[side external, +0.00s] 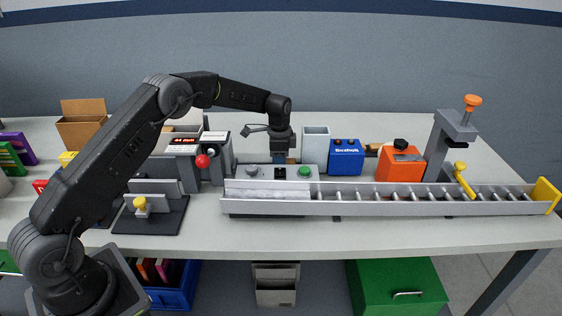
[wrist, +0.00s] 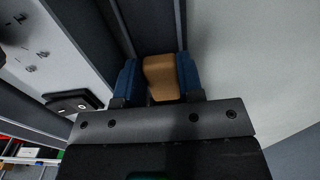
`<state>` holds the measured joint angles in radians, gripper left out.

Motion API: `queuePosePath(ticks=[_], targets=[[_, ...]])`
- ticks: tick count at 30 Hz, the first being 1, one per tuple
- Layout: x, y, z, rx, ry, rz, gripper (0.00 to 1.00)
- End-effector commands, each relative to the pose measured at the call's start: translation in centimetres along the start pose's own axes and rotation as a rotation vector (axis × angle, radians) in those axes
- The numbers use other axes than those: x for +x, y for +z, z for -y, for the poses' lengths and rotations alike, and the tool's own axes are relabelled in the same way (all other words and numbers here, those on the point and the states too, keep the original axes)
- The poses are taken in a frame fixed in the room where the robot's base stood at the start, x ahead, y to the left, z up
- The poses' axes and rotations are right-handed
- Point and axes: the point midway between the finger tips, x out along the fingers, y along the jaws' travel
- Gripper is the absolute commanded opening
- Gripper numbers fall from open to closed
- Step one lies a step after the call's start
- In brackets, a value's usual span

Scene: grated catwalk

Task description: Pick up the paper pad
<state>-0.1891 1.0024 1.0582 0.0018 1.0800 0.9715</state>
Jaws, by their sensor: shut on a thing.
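My gripper (side external: 280,158) points down behind the silver control box with the green button. In the wrist view, its two blue fingers (wrist: 158,82) are shut on a tan block (wrist: 162,78), one finger on each side. In the side view, a small brown edge (side external: 291,160) shows beside the fingers; the control box hides what is below.
The silver control box (side external: 264,172) and a long metal roller channel (side external: 390,200) stand in front of the gripper. A grey open bin (side external: 315,147), blue box (side external: 346,157) and orange box (side external: 400,164) stand to the right. A black device with a red knob (side external: 202,161) stands to the left.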

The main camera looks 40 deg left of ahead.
Motion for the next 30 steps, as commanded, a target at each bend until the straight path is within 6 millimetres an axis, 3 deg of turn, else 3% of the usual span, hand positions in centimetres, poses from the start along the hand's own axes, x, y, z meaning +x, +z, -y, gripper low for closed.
queuePosePath(ticks=[8, 21, 30], targets=[[-4.2, -0.1, 0.1, 0.001, -0.005, -0.004, 0.13], [-14.1, -0.1, 0.1, 0.002, -0.002, -0.003, 0.13], [-17.9, -0.1, 0.1, 0.002, 0.0, -0.002, 0.13]])
